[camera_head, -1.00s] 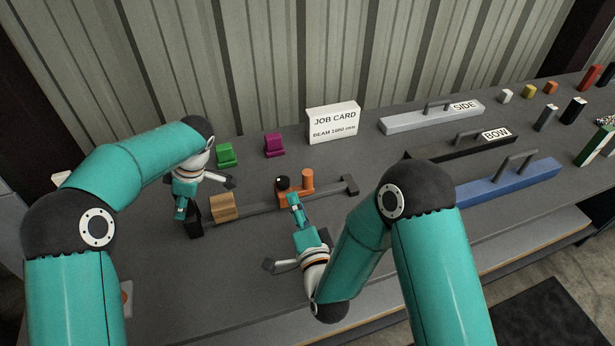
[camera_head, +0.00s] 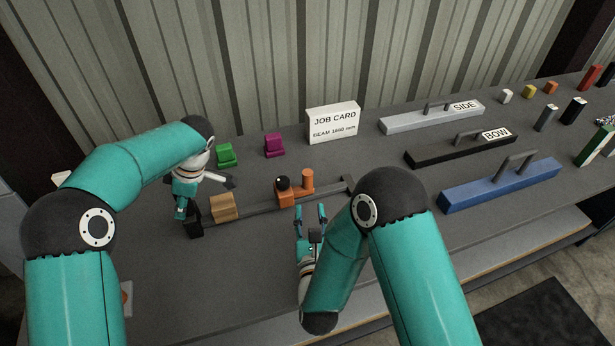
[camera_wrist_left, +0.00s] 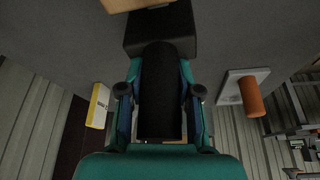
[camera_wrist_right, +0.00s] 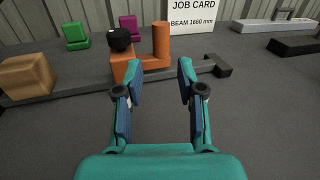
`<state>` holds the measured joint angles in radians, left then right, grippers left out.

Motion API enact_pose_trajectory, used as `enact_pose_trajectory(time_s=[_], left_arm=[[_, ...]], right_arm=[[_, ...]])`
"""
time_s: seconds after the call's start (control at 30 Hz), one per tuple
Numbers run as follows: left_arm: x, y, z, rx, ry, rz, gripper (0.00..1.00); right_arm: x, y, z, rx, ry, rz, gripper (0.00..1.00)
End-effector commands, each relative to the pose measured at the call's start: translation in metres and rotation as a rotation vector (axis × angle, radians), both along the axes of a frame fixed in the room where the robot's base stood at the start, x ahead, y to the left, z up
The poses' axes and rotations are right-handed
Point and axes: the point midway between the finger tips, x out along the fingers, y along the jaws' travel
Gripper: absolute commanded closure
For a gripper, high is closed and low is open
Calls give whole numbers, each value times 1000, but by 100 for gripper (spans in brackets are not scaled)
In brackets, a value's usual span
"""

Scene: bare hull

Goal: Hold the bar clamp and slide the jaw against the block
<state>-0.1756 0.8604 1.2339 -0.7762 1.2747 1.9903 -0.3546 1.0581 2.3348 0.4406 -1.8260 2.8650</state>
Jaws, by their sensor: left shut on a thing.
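The bar clamp lies on the bench, its dark bar (camera_head: 255,210) running left to right. Its black fixed end (camera_head: 195,229) is at the left. A wooden block (camera_head: 223,206) sits beside that end. The orange sliding jaw (camera_head: 286,197), with a black knob and an upright orange post (camera_head: 307,180), is further right; a clear gap separates it from the block. My left gripper (camera_wrist_left: 160,95) is shut on the clamp's dark round handle (camera_wrist_left: 160,110). My right gripper (camera_wrist_right: 161,66) is open and empty, in front of the orange jaw (camera_wrist_right: 122,68) and slightly right, not touching it.
Green (camera_head: 227,155) and magenta (camera_head: 275,145) pieces and a job card (camera_head: 333,122) stand behind the clamp. Grey (camera_head: 430,118), black (camera_head: 460,151) and blue (camera_head: 500,186) handled bars lie to the right. An orange post on a pale plate (camera_wrist_left: 236,88) stands near my left gripper.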

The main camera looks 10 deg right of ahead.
Motion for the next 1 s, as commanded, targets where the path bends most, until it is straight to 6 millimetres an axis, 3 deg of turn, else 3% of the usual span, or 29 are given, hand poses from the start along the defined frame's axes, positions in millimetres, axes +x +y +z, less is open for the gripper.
enact_pose_trajectory(time_s=[0.27,0.7,1.0], left_arm=[[-2,-1,-3,-1,11,0,100],[-2,-1,-4,-1,11,0,100],[-2,-1,-4,-1,11,0,100]], right_arm=[[22,-3,0,39,-4,-9,61],[100,-9,-1,35,-2,-9,61],[119,-10,-1,33,1,-6,61]])
